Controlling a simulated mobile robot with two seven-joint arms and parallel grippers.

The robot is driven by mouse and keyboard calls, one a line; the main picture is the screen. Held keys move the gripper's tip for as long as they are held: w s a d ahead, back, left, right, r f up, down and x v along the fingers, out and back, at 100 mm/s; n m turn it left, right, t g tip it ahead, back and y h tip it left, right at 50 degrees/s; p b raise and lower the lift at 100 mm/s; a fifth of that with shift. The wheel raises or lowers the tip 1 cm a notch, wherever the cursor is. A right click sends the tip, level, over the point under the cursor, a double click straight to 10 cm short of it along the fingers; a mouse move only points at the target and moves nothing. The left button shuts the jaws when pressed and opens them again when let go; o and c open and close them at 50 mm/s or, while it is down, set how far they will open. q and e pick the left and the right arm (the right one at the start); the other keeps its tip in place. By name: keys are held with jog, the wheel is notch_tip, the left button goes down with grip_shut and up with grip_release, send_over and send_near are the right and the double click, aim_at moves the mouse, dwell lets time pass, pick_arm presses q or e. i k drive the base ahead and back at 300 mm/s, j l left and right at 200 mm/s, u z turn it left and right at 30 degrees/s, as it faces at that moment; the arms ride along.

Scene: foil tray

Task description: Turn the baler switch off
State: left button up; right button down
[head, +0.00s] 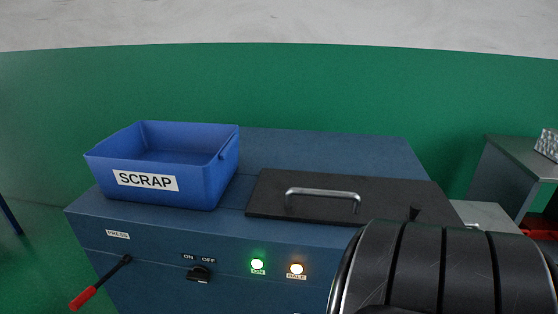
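The baler (160,236) is a blue cabinet filling the middle of the head view. Its switch (199,275) is a small black knob on the front face, under the labels ON and OFF. I cannot tell clearly which label the knob points to. A green lamp (257,264) marked ON is lit to the right of the switch. An amber lamp (296,269) marked BALE is lit further right. Neither of my grippers is in view. A large black ridged part covers the lower right of the picture and hides that end of the baler.
A blue SCRAP bin (205,187) stands on the baler top at left. A black lid (390,190) with a metal handle (322,193) lies beside it. A PRESS lever with a red grip (82,298) sticks out left of the switch. A grey table (522,158) stands at far right.

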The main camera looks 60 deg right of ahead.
aim_at(200, 273)
jog(key=z, duration=1.6)
